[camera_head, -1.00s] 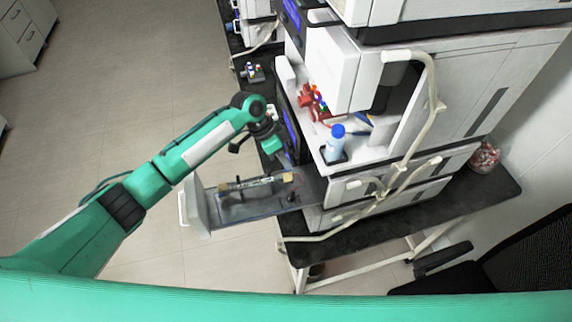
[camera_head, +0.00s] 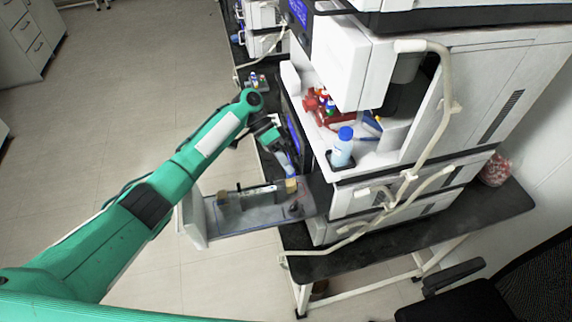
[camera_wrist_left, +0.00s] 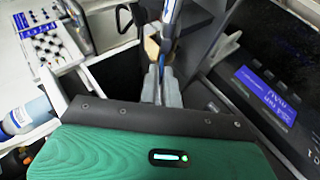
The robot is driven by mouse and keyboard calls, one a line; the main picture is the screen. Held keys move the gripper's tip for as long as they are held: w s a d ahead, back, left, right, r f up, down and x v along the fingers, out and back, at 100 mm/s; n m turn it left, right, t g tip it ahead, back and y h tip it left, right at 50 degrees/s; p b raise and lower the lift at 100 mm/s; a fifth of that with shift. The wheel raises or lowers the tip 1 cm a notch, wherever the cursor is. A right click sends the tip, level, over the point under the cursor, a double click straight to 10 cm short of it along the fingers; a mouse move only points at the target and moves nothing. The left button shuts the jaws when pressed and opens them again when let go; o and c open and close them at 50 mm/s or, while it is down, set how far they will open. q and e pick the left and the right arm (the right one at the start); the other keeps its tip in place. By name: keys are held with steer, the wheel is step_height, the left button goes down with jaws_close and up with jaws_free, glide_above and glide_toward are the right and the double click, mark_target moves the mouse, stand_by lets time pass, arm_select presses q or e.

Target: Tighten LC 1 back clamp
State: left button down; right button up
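The open drawer (camera_head: 265,218) of the white instrument stack holds a column (camera_head: 258,189) lying lengthwise. My left gripper (camera_head: 287,165) is just above the clamp nearest the stack. In the left wrist view its grey fingers (camera_wrist_left: 161,88) are close together, just below a tan block (camera_wrist_left: 152,47) and a blue-tipped rod (camera_wrist_left: 170,20). I cannot tell whether they touch or grip anything. My right gripper is not in view.
A blue-capped bottle (camera_head: 342,148) and red fittings (camera_head: 318,105) stand in the bay above the drawer. Pale tubing (camera_head: 440,130) runs down the stack's side. The instrument's screen (camera_wrist_left: 262,90) is close on the right in the wrist view. Open floor lies left of the drawer.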

arm_select(q)
steer(key=shift+f, duration=0.1)
steer(key=c, duration=1.6)
jaws_free()
steer(key=b+v, duration=0.5)
steer(key=v, duration=0.8)
steer(key=shift+w+a+r+b, duration=0.2)
steer(key=shift+a+r+b, duration=0.05)
steer(key=shift+b, duration=0.15)
